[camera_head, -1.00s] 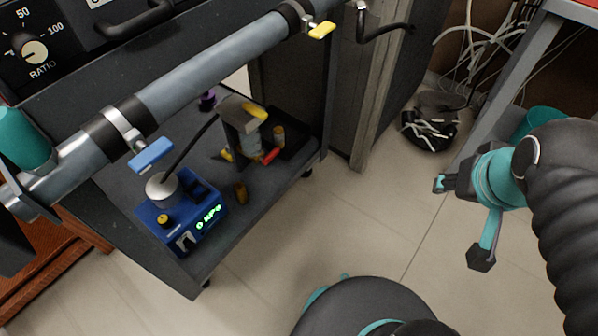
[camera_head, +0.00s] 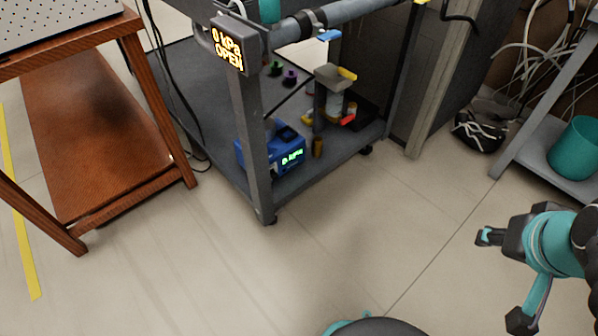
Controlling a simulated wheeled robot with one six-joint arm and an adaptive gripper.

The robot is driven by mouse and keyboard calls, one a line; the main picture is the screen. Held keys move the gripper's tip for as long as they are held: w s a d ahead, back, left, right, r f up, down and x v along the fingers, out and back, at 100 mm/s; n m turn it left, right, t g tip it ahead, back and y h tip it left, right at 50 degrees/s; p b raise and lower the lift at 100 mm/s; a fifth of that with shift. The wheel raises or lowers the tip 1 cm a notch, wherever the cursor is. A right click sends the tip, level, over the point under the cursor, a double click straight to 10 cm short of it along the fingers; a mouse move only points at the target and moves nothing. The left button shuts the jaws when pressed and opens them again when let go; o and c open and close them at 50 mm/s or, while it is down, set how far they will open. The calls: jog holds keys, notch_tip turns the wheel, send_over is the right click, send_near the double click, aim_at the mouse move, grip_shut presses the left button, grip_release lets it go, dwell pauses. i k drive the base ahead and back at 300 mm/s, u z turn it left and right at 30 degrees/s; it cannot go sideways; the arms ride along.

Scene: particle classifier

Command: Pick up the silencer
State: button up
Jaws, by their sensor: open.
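I cannot tell for sure which thing is the silencer. A small brass-coloured cylinder (camera_head: 317,147) stands on the lower shelf of the grey cart (camera_head: 222,196), to the right of a blue device (camera_head: 285,155) with a green readout. A second small yellowish cylinder (camera_head: 352,108) is further back, near a small stand (camera_head: 335,76). Green (camera_head: 276,68) and purple (camera_head: 290,77) knob-like parts lie at the back of the shelf. My gripper (camera_head: 504,280) is open and empty at the lower right, over the floor, well away from the cart.
A grey cart post with an "0 kPa OPEN" display (camera_head: 229,47) stands in front of the shelf. A brown wooden table (camera_head: 160,95) is at the left. A teal bin (camera_head: 575,148) and cables are at the right. The middle floor is clear.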

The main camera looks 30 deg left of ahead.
aim_at(318, 140)
jog(key=u, duration=0.7)
jog(key=i, duration=0.9)
jog(key=z, duration=1.7)
jog(key=k, duration=1.25)
jog(key=u, duration=0.4)
